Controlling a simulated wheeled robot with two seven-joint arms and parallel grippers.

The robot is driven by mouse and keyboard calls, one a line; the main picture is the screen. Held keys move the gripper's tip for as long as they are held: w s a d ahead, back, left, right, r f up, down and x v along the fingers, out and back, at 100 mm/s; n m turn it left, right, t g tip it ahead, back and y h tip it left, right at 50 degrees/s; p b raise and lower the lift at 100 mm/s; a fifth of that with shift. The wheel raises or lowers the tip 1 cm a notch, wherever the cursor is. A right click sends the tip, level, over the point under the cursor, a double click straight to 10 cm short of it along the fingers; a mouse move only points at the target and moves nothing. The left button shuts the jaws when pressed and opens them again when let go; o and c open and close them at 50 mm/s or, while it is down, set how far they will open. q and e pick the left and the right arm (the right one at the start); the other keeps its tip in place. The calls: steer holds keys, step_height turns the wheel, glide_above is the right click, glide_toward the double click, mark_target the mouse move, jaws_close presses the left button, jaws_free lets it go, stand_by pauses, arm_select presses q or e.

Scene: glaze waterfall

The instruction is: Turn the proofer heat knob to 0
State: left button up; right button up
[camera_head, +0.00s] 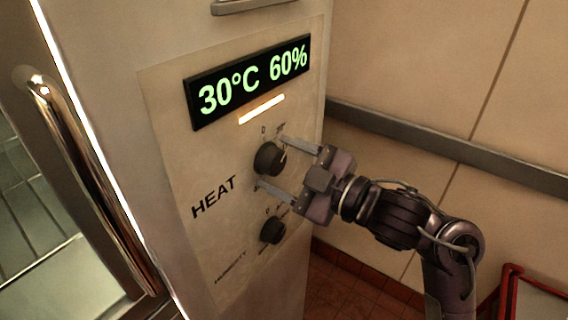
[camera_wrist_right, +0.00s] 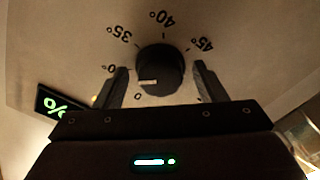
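The heat knob (camera_head: 268,158) is a round black dial on the proofer's pale panel, just above the word HEAT's right end. My right gripper (camera_head: 271,163) is open, with one finger above the knob and one below it. In the right wrist view the heat knob (camera_wrist_right: 162,66) sits between the two fingertips (camera_wrist_right: 158,72), with a small gap on each side. Its white mark points left, toward a label partly hidden by the left finger. The labels 35°, 40° and 45° show around it. My left gripper is not in view.
The display (camera_head: 250,82) reads 30°C and 60%, above a lit bar (camera_head: 262,109). A smaller humidity knob (camera_head: 272,230) sits below, close to my lower finger. A metal door handle (camera_head: 95,180) is at left; a wall rail (camera_head: 440,145) runs at right.

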steer(key=c, duration=0.8)
steer(key=shift+f+n+b, duration=0.2)
steer(key=shift+n+b, duration=0.8)
steer(key=shift+b, duration=0.1)
steer(key=shift+c, duration=0.3)
steer(key=n+b, duration=0.3)
steer(key=shift+r+n+b, duration=0.2)
steer(key=shift+n+b, duration=1.7)
steer(key=shift+n, duration=0.6)
steer(key=o, duration=1)
